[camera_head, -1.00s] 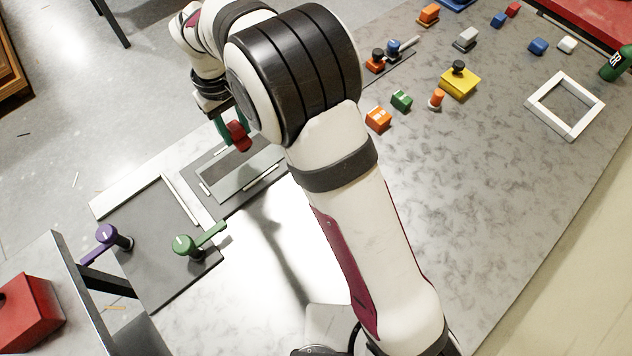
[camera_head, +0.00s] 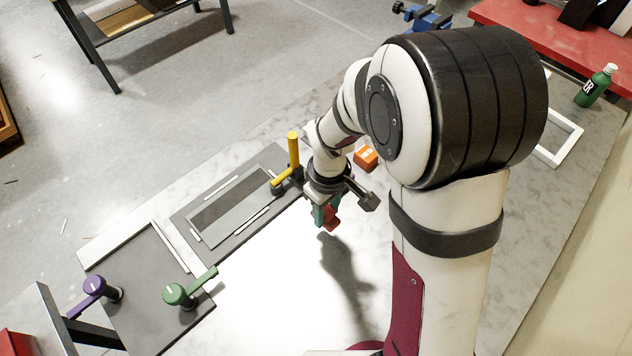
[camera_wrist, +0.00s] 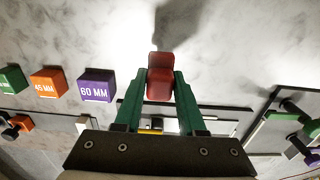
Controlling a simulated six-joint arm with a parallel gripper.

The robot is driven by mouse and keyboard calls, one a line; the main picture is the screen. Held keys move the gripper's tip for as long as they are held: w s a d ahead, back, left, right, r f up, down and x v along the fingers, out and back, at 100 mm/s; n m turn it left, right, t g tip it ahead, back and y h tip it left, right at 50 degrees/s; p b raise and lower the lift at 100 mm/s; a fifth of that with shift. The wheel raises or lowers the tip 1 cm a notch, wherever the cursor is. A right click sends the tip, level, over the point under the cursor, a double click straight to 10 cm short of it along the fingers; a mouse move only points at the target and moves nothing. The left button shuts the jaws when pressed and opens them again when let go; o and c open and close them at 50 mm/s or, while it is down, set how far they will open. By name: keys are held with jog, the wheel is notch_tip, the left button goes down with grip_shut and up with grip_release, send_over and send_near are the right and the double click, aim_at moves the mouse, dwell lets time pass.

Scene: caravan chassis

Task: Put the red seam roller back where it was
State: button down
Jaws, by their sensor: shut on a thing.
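The red seam roller (camera_head: 331,222) is in my gripper (camera_head: 325,212), raised above the bright part of the table. In the wrist view the red seam roller (camera_wrist: 160,85) sits between the two green fingers of my gripper (camera_wrist: 160,92), which are shut on it. Only its red, blocky part shows clearly; the rest is hidden by the fingers or too small to tell. No spot marked for the roller can be made out.
A dark board with a grey panel (camera_head: 235,205) and a yellow upright handle (camera_head: 293,150) lies left of my gripper. Green (camera_head: 178,294) and purple (camera_head: 94,285) clamps stand front left. In the wrist view, orange (camera_wrist: 48,84) and purple (camera_wrist: 97,86) blocks stand left.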

jog(key=shift+w+a+f, duration=0.25)
jog(key=shift+a+f, duration=0.7)
jog(key=shift+a, duration=0.1)
jog(key=shift+f, duration=1.75)
jog(key=c, duration=0.5)
grip_release()
jog(key=shift+f, duration=0.1)
